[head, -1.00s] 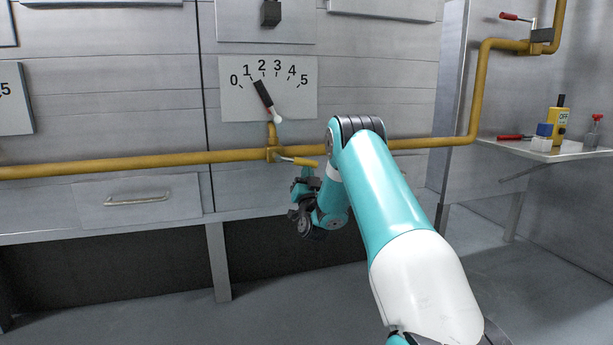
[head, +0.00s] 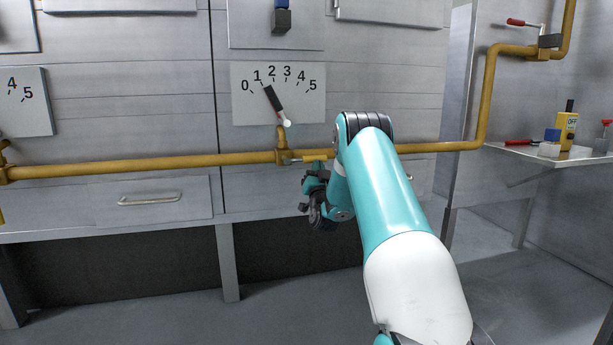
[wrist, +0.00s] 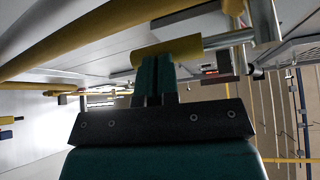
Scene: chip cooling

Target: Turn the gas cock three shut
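A gas cock (head: 283,157) sits on the yellow pipe below a white dial plate (head: 247,110) numbered 0 to 5. The dial's black pointer (head: 274,98) stands between 1 and 2. The cock's lever points right along the pipe and ends in a yellow grip, seen in the wrist view as a yellow cylinder (wrist: 160,54) on a metal rod. No number on the cock is readable. My gripper (head: 317,170) is just below the grip. In the wrist view its teal fingers (wrist: 157,66) are nearly together, tips at the grip's underside; contact is unclear. Nothing shows between them.
The yellow pipe (head: 130,164) runs along the grey wall, then rises at the right to a red-handled valve (head: 522,23). A shelf (head: 510,151) at the right holds a yellow device (head: 566,133) and small items. A drawer handle (head: 149,200) is lower left.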

